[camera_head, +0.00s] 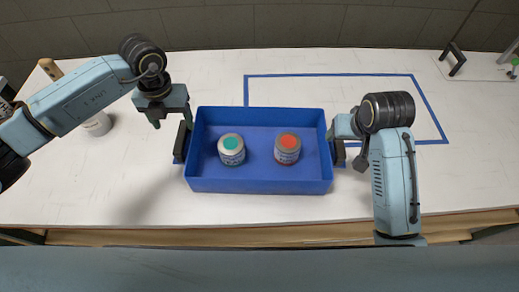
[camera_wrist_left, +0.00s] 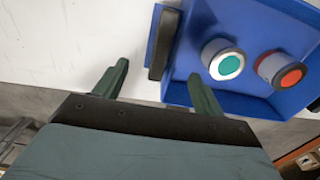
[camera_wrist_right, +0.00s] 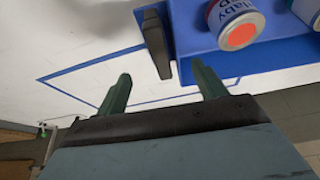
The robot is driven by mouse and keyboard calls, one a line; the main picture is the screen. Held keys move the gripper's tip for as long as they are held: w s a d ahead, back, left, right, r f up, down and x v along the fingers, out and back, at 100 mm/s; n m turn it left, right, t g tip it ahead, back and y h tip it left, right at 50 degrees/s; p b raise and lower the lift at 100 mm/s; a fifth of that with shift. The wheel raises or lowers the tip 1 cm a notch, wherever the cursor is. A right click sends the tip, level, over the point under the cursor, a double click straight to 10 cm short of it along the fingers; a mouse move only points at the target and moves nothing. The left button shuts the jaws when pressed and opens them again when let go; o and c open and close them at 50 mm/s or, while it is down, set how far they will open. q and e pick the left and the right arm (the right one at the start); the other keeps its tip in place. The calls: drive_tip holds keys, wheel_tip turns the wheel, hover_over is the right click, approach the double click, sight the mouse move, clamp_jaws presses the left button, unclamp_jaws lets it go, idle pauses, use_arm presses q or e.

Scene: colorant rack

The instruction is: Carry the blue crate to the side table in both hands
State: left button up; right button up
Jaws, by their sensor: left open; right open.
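The blue crate (camera_head: 260,185) stands on the white table. It holds a can with a green top (camera_head: 231,150) and a can with an orange-red top (camera_head: 287,149). Dark handles stick out on its left side (camera_head: 180,143) and right side (camera_head: 338,153). My left gripper (camera_head: 170,122) is open at the left handle; in the left wrist view the handle lies ahead, between the finger lines (camera_wrist_left: 158,78). My right gripper (camera_head: 346,138) is open at the right handle, partly hidden by its wrist; its fingers show apart in the right wrist view (camera_wrist_right: 162,82). I cannot identify the side table.
A blue tape rectangle (camera_head: 330,75) marks the table behind and right of the crate. The table's front edge (camera_head: 260,226) is close.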

sight(178, 137)
use_arm(q)
wheel_tip(178, 137, down, 10)
drive_tip(key=shift+f, duration=0.1)
use_arm(e)
drive_tip(key=x, duration=1)
use_arm(q)
drive_tip(key=shift+w+a, duration=0.1)
drive_tip(key=c, duration=1.5)
use_arm(e)
drive_tip(key=shift+d, duration=0.1)
drive_tip(key=c, duration=1.5)
use_arm(q)
drive_tip(key=shift+a, duration=0.1)
clamp_jaws()
use_arm(e)
drive_tip(key=shift+d, duration=0.1)
clamp_jaws()
